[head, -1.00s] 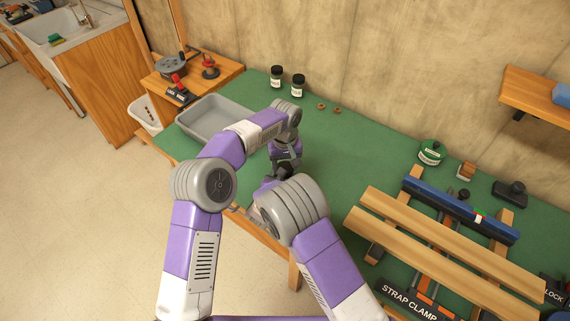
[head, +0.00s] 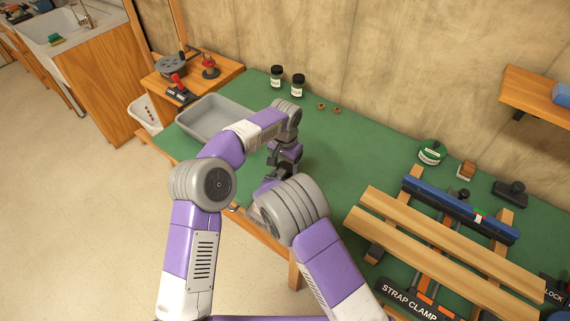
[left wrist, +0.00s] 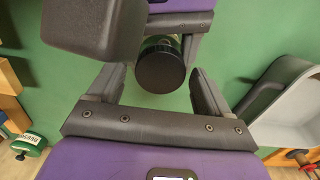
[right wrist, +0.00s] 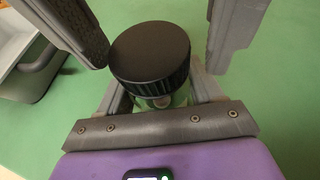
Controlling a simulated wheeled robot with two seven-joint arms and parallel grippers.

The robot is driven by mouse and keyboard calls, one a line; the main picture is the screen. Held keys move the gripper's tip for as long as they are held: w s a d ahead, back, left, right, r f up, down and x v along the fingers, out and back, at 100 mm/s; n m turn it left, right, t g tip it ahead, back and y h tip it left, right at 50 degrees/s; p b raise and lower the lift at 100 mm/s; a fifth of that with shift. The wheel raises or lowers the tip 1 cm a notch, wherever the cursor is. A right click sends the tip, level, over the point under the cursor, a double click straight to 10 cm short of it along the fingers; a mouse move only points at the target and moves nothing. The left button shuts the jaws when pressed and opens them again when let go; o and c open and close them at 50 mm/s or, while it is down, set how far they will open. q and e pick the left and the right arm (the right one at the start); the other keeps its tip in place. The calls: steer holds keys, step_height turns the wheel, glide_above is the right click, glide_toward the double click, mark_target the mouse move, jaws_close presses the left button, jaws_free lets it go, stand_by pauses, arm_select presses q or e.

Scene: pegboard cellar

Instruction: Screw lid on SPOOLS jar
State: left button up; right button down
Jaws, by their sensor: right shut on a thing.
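A clear jar (right wrist: 160,100) with a round black lid (right wrist: 150,50) on top stands upright in the right wrist view. My right gripper (right wrist: 163,88) is shut on the jar's sides below the lid. My left gripper (left wrist: 158,72) is open. Its two fingers stand apart on either side of the lid, which also shows from above in the left wrist view (left wrist: 160,68). In the head view my left gripper (head: 282,168) points down over the table's front part, and my right arm hides the jar. No label can be read on the jar, and whether the lid is threaded on cannot be told.
A grey tray (head: 213,117) lies left on the green table (head: 345,155). Two dark-lidded jars (head: 277,77) (head: 298,86) and two small brown rings (head: 321,106) stand or lie near the wall. A green tin (head: 431,153) and a clamp frame with wooden slats (head: 450,240) are right.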

arm_select(q)
steer(key=shift+r, duration=2.25)
steer(key=shift+c, duration=0.4)
steer(key=n, duration=0.2)
steer(key=r+n, duration=0.1)
steer(key=n, duration=0.1)
steer(key=shift+s, duration=0.1)
step_height(320, 180, up, 2)
steer(key=n, duration=0.4)
steer(key=shift+r+n, duration=0.25)
steer(key=shift+n, duration=0.05)
